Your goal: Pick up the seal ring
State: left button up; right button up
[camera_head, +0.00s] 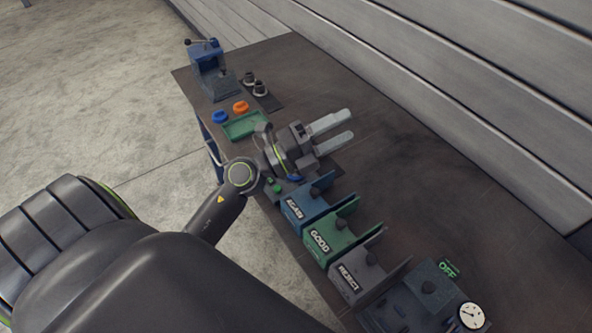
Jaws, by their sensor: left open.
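I cannot tell for sure which thing is the seal ring. A small orange ring-like piece (240,107) and a small blue ring-like piece (219,116) sit side by side near the table's left edge. My left gripper (344,126) is over the middle of the table, to the right of both pieces and apart from them. Its two pale fingers are spread and point right, with nothing between them. My left arm hides part of the table's near edge. My right gripper is not in view.
A green tray (246,126) lies beside the rings. A blue vise (210,72) and two dark flanged parts (260,89) stand behind. Blue, green "GOOD" (320,240) and grey "REJECT" (348,277) bins line the front edge, then a dial gauge (472,316). The right tabletop (430,170) is clear.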

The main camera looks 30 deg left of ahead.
pick_arm(q)
jog(key=d+f+m+g+h, duration=0.1)
jog(key=d+f+m+g, duration=0.25)
jog(key=m+g, duration=0.25)
jog(key=m+g+y+b, duration=0.1)
jog(key=g+y+b, duration=0.6)
jog(key=y+b, duration=0.65)
send_over(292, 178)
jog(key=shift+y, duration=0.25)
notch_tip(292, 178, down, 18)
jog(key=shift+f, duration=0.25)
